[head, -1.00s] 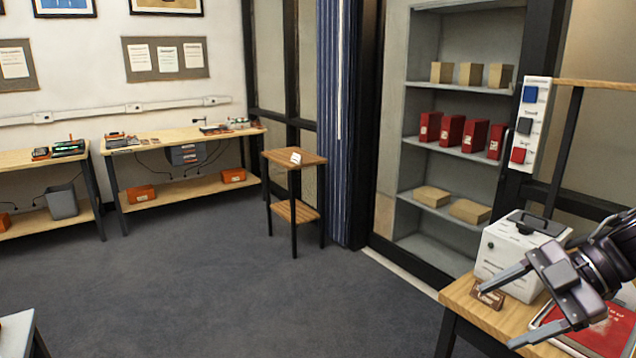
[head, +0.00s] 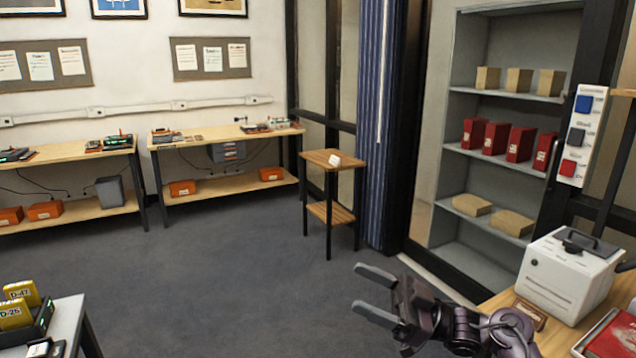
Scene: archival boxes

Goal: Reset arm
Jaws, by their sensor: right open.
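My right gripper (head: 376,291) is in the lower right of the head view, its two fingers apart and pointing left. Nothing is between the fingers. It is held over the open floor in the picture, left of the wooden table (head: 499,297) at the right edge. My left gripper is not in view. On that table stand a white box-shaped device (head: 566,279) with a dark handle and a red item (head: 612,338) in a tray, partly cut off by the frame.
A grey shelf unit (head: 470,228) holds red boxes (head: 520,144) and tan boxes (head: 514,222). A small wooden stand (head: 349,161) is by the blue curtain. Workbenches line the back wall. A table corner (head: 70,316) with yellow labelled items is lower left. The middle floor is clear.

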